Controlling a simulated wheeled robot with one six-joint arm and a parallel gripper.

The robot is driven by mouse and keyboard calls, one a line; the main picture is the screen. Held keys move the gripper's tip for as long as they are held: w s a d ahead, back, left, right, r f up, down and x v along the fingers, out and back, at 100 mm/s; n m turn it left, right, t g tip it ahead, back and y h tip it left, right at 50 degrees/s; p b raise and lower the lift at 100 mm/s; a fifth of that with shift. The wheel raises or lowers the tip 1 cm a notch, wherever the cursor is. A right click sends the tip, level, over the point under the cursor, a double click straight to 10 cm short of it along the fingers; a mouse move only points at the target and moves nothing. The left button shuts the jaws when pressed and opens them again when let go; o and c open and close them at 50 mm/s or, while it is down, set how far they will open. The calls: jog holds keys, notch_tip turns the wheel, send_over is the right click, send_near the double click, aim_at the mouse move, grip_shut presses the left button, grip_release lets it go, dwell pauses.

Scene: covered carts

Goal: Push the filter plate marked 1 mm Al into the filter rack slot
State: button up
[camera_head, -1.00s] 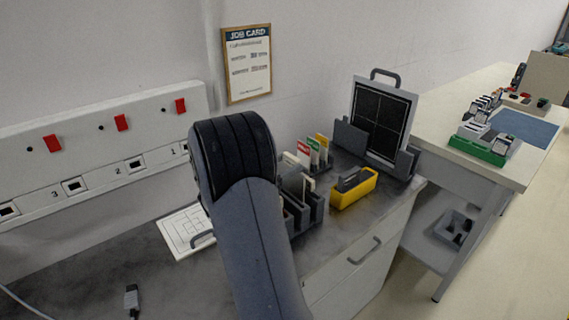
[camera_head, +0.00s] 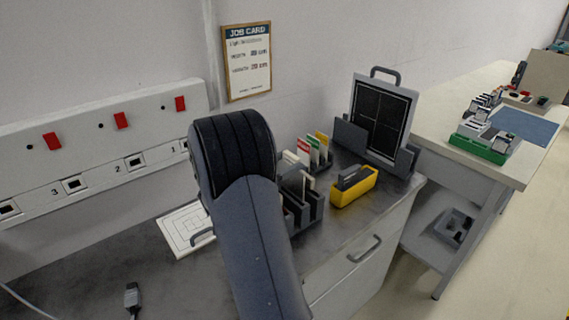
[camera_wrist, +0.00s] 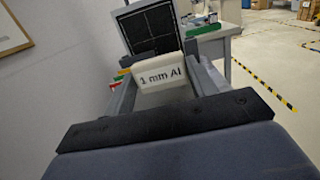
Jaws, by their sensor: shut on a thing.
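In the wrist view the white plate marked 1 mm Al (camera_wrist: 161,76) sits between the two fingers of my gripper (camera_wrist: 160,67). The gripper is shut on it, and its label faces the wrist camera. In the head view my arm hides the gripper. A dark slotted rack (camera_head: 308,212) stands right beside my arm, partly covered by it, with a pale plate edge (camera_head: 300,182) showing above it. I cannot tell whether that edge is the held plate, or how deep the held plate sits in a slot.
Plates with red, green and yellow tops (camera_head: 315,148) stand behind the rack. A yellow holder (camera_head: 355,190) is to its right, and a framed dark panel (camera_head: 381,118) stands farther back. A white patterned plate (camera_head: 188,230) lies left of my arm. The front left bench top is mostly clear.

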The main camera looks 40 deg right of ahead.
aim_at(290, 179)
jog(key=shift+f+b, duration=2.5)
jog(key=shift+f, duration=0.9)
jog(key=shift+r, duration=0.1)
jog(key=shift+r+p, duration=2.35)
jog(key=shift+r, duration=0.65)
jog(key=shift+f+b, duration=1.5)
jog(key=shift+f, duration=0.55)
